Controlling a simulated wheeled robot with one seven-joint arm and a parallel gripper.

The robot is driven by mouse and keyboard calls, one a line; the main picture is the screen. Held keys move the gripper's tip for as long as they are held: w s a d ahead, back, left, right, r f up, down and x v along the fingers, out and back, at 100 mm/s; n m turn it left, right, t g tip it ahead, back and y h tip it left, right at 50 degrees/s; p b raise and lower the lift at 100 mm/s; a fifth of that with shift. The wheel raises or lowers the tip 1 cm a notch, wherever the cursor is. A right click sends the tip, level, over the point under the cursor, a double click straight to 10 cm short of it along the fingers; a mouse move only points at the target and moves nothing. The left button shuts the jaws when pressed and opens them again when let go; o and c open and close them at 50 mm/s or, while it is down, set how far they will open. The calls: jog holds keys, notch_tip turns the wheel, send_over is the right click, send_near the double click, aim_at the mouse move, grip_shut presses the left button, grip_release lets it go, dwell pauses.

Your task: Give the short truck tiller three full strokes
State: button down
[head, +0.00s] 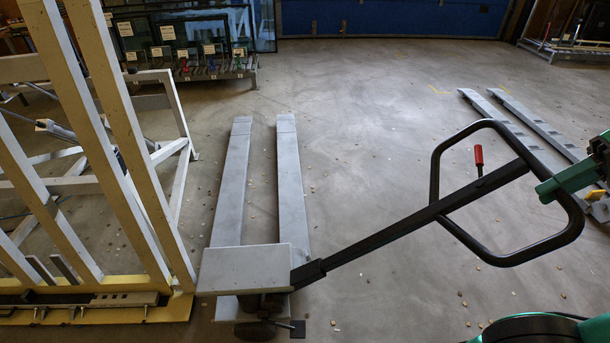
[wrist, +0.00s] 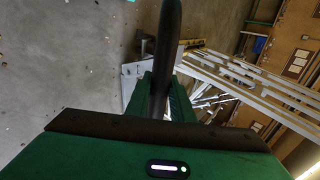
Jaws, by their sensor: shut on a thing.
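A grey pallet truck stands mid-floor in the head view, its two forks (head: 292,190) pointing away from me. Its black tiller (head: 405,222) leans over to the right, well down from upright, and ends in a wide loop handle (head: 435,165). A red lever (head: 479,157) sticks up inside the loop. My green gripper (head: 548,190) is shut on the right side of the loop. In the wrist view the dark handle bar (wrist: 166,45) runs between the fingers of my gripper (wrist: 165,95). The fingers partly hide the grip.
Another pair of grey forks (head: 525,122) lies to the right, its rear hidden by my arm. A cream and yellow A-frame rack (head: 110,130) stands close on the left of the truck. Glass panes (head: 190,35) stand at the back left. Small debris dots the open floor between.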

jog(key=d+f, duration=0.7)
jog(key=f, duration=0.2)
jog(key=shift+d, duration=0.35)
jog(key=d+f, duration=0.6)
jog(key=f, duration=0.4)
jog(key=shift+d+f, duration=0.25)
jog(key=shift+r, duration=0.1)
jog(key=a+r, duration=0.6)
jog(key=r, duration=0.4)
jog(key=shift+a+r, duration=0.15)
jog(key=shift+a, duration=0.1)
jog(key=shift+r, duration=0.1)
jog(key=a+r, duration=0.2)
jog(key=r, duration=0.1)
jog(key=a+r, duration=0.6)
jog(key=shift+r, duration=0.1)
jog(key=shift+d, duration=0.1)
